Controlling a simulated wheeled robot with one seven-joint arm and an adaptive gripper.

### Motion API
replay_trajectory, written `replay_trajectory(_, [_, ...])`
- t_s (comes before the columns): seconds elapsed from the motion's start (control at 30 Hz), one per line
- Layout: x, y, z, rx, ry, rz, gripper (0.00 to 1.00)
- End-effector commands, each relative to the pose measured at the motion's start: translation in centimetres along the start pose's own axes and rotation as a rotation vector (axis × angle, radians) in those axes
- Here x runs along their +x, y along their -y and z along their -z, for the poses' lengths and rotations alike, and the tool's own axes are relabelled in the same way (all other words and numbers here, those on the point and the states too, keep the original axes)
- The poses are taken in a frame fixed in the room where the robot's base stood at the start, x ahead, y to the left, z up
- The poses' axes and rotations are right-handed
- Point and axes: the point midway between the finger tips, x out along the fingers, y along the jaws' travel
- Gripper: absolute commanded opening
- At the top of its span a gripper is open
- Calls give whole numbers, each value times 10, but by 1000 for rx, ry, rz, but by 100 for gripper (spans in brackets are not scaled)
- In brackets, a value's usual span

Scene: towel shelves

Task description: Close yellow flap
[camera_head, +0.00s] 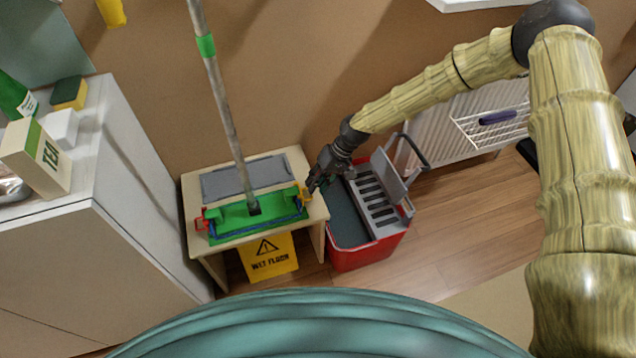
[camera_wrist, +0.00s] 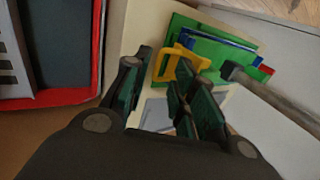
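The yellow flap (camera_head: 304,195) is at the right end of the green mop head (camera_head: 232,220), which lies on a small wooden table. In the wrist view the flap (camera_wrist: 172,58) is a yellow loop standing out from the green mop head (camera_wrist: 212,48). My gripper (camera_head: 313,186) is at the flap, above the table's right edge. In the wrist view my gripper (camera_wrist: 163,66) is open, with a gap between its fingers. The right fingertip overlaps the flap; I cannot tell whether they touch. A red flap (camera_head: 200,220) is at the mop head's other end.
The mop handle (camera_head: 222,100) rises from the mop head. A red bucket (camera_head: 362,256) with a grey wringer stands right of the table. A yellow wet-floor sign (camera_head: 268,257) is below the table front. A white cabinet (camera_head: 70,260) is at left.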

Motion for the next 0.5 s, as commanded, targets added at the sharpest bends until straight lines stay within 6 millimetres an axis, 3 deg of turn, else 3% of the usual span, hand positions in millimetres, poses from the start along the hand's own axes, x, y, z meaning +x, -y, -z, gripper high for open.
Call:
replay_trajectory(0.33, [-3,0,0,0,0,-1,28])
replay_trajectory(0.5, [-22,0,1,-1,-2,-2,28])
